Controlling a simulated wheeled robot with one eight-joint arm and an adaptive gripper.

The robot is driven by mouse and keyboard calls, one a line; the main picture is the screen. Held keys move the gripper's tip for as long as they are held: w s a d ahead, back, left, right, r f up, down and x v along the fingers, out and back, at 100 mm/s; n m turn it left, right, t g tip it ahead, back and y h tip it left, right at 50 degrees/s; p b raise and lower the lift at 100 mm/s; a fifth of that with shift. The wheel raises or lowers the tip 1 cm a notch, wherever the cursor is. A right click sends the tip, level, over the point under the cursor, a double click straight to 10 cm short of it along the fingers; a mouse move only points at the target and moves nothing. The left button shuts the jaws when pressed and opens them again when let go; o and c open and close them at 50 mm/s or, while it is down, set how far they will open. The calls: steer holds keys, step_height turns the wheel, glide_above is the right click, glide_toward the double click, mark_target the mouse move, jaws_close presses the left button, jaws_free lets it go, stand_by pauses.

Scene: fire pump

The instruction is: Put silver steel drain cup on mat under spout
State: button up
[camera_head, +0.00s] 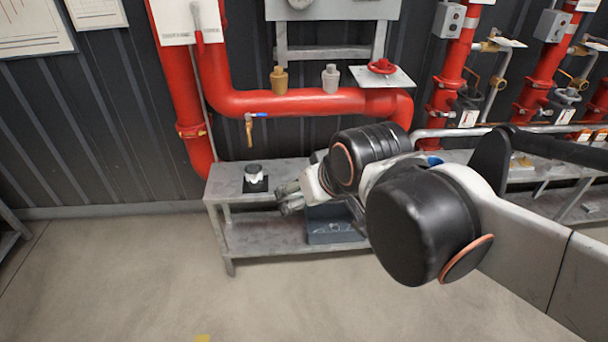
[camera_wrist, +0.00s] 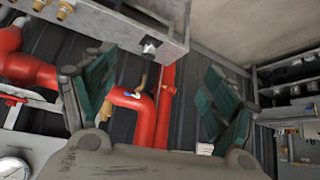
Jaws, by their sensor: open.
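The silver drain cup (camera_head: 254,170) stands upright on the small black mat (camera_head: 257,187) on top of the grey bench. The brass spout (camera_head: 249,129) with a blue lever hangs from the red pipe above it. My gripper (camera_head: 284,197) is low at the bench's front edge, to the right of the cup and apart from it. In the wrist view my gripper (camera_wrist: 160,72) is open, its green-padded fingers wide apart with nothing held. The cup (camera_wrist: 149,47) shows small there, beyond the fingers; its exact contact with the mat is unclear in that view.
The grey bench (camera_head: 222,191) has a lower shelf holding a dark blue-grey bin (camera_head: 333,226), partly behind my arm. The red pipe (camera_head: 290,102) runs above the bench, with a brass fitting (camera_head: 279,80) and a grey fitting (camera_head: 330,79) on it.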

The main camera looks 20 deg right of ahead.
steer(key=shift+g, duration=0.3)
steer(key=s, duration=0.1)
steer(key=s+f, duration=0.1)
steer(key=s, duration=0.2)
steer(key=shift+s+d+f, duration=0.15)
steer(key=shift+s+f, duration=0.1)
steer(key=shift+s, duration=0.05)
stand_by(0.7)
